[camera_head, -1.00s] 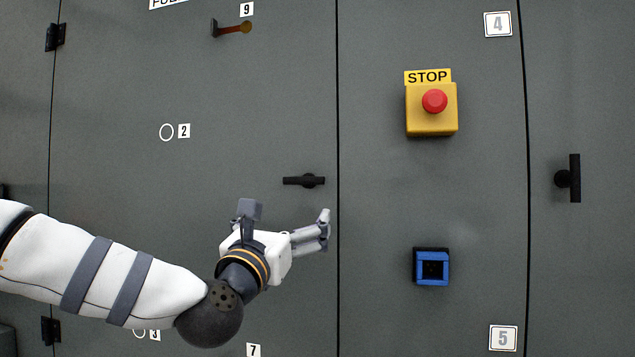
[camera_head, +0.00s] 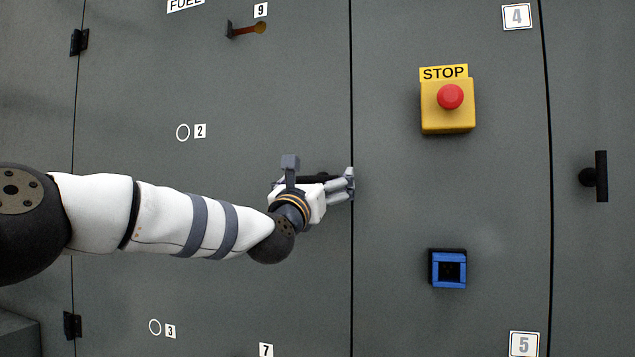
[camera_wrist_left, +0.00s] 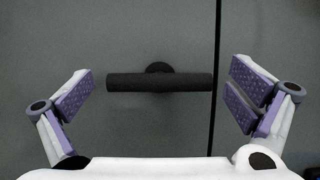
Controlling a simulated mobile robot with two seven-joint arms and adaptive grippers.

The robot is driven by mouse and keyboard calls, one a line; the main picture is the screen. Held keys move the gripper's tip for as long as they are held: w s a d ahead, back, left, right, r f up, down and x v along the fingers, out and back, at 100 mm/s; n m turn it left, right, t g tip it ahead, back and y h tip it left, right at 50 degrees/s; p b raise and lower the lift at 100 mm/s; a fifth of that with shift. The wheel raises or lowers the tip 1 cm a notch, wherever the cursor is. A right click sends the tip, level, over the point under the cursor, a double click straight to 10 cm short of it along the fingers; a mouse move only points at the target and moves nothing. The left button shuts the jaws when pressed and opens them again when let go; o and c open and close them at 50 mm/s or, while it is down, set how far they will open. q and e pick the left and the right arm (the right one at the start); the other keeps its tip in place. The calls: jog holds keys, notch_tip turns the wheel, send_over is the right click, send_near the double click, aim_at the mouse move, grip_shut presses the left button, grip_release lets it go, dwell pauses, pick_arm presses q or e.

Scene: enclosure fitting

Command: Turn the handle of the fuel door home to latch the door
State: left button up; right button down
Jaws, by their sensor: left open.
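The fuel door (camera_head: 140,200) is the grey panel at the left, flush with the panel beside it as far as I can see. Its black T-shaped handle (camera_wrist_left: 160,82) lies horizontal near the right edge of the door. In the head view the handle (camera_head: 318,177) is partly hidden by my left gripper (camera_head: 320,185). In the left wrist view my left gripper (camera_wrist_left: 160,95) is open, with one purple-padded finger off each end of the handle bar and clear gaps on both sides. My right gripper is not in view.
A yellow STOP box with a red button (camera_head: 450,97) and a blue square socket (camera_head: 449,269) are on the panel to the right. Another black handle (camera_head: 600,177) stands vertical at far right.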

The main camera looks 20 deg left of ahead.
pick_arm(q)
jog(key=shift+r, duration=0.1)
jog(key=shift+c, duration=0.6)
jog(key=c, duration=1)
